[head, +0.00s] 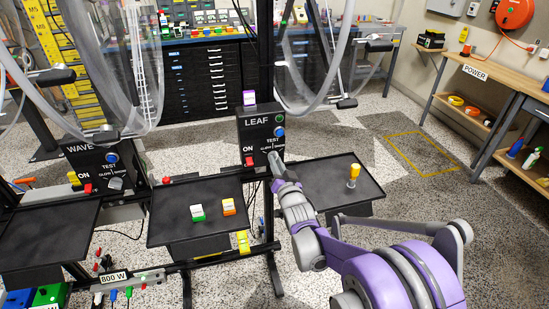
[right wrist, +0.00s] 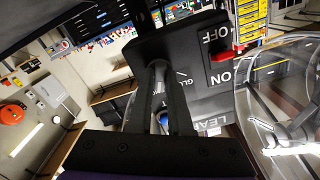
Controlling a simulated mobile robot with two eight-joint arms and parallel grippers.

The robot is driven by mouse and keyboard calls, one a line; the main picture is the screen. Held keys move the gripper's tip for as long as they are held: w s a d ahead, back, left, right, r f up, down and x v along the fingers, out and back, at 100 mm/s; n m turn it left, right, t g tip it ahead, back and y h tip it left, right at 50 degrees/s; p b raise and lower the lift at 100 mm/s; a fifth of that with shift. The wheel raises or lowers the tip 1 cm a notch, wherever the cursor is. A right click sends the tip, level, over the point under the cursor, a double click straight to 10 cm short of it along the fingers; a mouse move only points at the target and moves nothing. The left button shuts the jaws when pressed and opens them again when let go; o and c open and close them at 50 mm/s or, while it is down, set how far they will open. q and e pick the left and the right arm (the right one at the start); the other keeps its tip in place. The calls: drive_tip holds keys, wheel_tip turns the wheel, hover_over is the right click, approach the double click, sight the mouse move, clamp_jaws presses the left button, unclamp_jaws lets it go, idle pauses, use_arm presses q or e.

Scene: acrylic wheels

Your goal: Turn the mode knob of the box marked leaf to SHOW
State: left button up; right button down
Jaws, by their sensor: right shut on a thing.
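The black box marked LEAF (head: 252,125) stands on a post behind a tray. It also fills much of the right wrist view (right wrist: 205,100), seen rotated. It has a blue button (head: 280,132), a red switch (head: 249,161) by ON, and mode lettering around its knob. My right gripper (head: 274,158) is at the knob's place on the box's lower right and covers the knob in the head view. In the right wrist view its two dark fingers (right wrist: 158,68) close on the knob, which is mostly hidden, so its pointing direction cannot be read. My left gripper is out of view.
A similar box marked WAVE (head: 85,152) stands at the left with its own grey knob (head: 115,183). Black trays stand below the boxes; the right one (head: 330,190) carries a yellow-topped piece (head: 353,174). Large clear wheels (head: 305,60) rise beside the LEAF box.

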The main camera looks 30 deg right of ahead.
drive_tip(key=shift+m, duration=0.6)
drive_tip(key=m+p, duration=0.1)
drive_tip(key=m, duration=0.3)
drive_tip(key=shift+m, duration=0.8)
drive_tip(key=c, duration=0.7)
unclamp_jaws()
drive_tip(key=shift+s, duration=0.1)
drive_tip(key=v, duration=0.6)
drive_tip(key=shift+s+a, duration=0.1)
drive_tip(key=shift+s, duration=0.3)
